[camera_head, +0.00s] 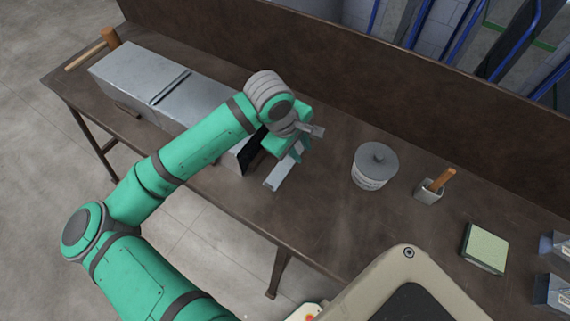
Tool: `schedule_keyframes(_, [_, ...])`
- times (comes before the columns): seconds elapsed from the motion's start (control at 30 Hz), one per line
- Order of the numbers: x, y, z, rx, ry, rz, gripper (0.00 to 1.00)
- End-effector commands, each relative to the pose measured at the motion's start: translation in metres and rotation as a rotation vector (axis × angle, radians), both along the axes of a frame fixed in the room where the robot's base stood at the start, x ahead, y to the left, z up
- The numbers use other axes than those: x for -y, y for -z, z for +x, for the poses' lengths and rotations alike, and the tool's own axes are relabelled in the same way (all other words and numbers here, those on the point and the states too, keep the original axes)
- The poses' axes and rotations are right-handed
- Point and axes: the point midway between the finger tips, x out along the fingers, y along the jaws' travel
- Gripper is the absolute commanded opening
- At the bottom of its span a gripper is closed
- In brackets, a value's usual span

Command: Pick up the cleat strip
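The cleat strip (279,176) is a narrow pale metal strip on the brown workbench, just right of the open dark end of the metal duct. Its near end shows clearly, while its far end is hidden under my gripper. My gripper (301,152) is over the far end of the strip, pointing down. The wrist and the gripper's green body cover the fingertips, so I cannot tell whether they are open, shut or touching the strip.
The grey sheet-metal duct (134,80) lies left of my gripper, partly behind my arm. A mallet (109,38) lies at the far left. A raised board (330,62) lines the back.

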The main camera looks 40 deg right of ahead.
Motion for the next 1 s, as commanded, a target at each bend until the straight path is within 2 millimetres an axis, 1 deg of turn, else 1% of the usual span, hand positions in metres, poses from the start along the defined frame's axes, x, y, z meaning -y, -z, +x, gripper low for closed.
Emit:
schedule_keyframes(0.03, [-0.018, 0.003, 0.007, 0.008, -0.026, 0.072, 0.24])
schedule_keyframes(0.1, [-0.04, 0.007, 0.013, 0.008, -0.063, 0.157, 0.24])
schedule_keyframes(0.2, [-0.065, 0.009, 0.02, 0.012, -0.108, 0.251, 0.24])
schedule_keyframes(0.3, [-0.081, 0.009, 0.023, 0.015, -0.136, 0.306, 0.24])
schedule_keyframes(0.37, [-0.086, 0.01, 0.024, 0.015, -0.145, 0.325, 0.24])
schedule_keyframes(0.47, [-0.089, 0.019, 0.025, 0.015, -0.152, 0.335, 0.24])
schedule_keyframes(0.7, [-0.089, 0.054, 0.025, 0.013, -0.152, 0.333, 0.24])
schedule_keyframes(0.8, [-0.089, 0.062, 0.025, 0.015, -0.153, 0.333, 0.24])
schedule_keyframes(0.93, [-0.089, 0.069, 0.025, 0.015, -0.152, 0.331, 0.24])
schedule_keyframes(1.0, [-0.091, 0.076, 0.024, 0.015, -0.152, 0.334, 0.24])
